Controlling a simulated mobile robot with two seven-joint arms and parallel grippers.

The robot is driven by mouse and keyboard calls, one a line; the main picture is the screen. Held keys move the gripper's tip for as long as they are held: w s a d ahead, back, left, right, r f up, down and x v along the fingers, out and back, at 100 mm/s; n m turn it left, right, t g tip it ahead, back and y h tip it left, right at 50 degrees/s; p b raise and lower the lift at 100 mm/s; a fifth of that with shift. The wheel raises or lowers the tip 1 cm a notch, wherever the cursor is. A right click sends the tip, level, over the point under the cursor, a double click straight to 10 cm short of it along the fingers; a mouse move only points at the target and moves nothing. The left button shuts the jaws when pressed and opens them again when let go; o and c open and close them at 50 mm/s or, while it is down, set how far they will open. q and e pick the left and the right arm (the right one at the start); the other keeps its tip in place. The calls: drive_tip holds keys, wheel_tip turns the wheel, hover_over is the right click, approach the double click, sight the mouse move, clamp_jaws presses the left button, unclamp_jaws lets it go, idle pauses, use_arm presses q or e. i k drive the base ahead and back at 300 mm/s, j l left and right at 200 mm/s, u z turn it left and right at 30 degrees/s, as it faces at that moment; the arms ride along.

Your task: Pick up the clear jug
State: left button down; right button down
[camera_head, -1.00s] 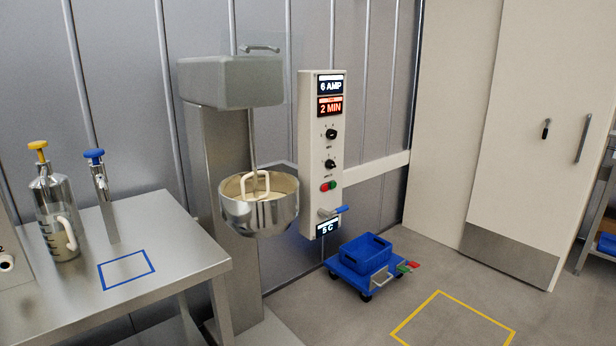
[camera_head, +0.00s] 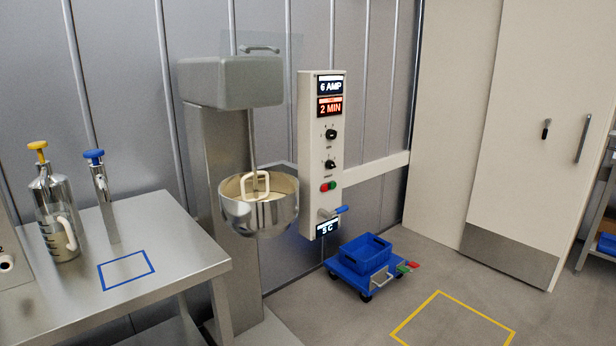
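The clear jug (camera_head: 58,244) stands upright on the steel table (camera_head: 180,246) at the left. Its pale handle (camera_head: 68,232) faces right. It is in front of a steel dispenser with a yellow top (camera_head: 46,190), which partly overlaps it in the view. Whether the two touch, I cannot tell. Neither of my grippers shows in the head view.
A dispenser with a blue top (camera_head: 104,190) stands right of the jug, behind a blue taped square (camera_head: 127,269). A mixer with a steel bowl (camera_head: 258,212) and a control panel (camera_head: 322,150) is beyond the table. A blue crate (camera_head: 365,254) sits on a low cart. A yellow floor outline (camera_head: 455,318) encloses free floor.

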sight(55, 222)
drive_tip(key=u, duration=1.35)
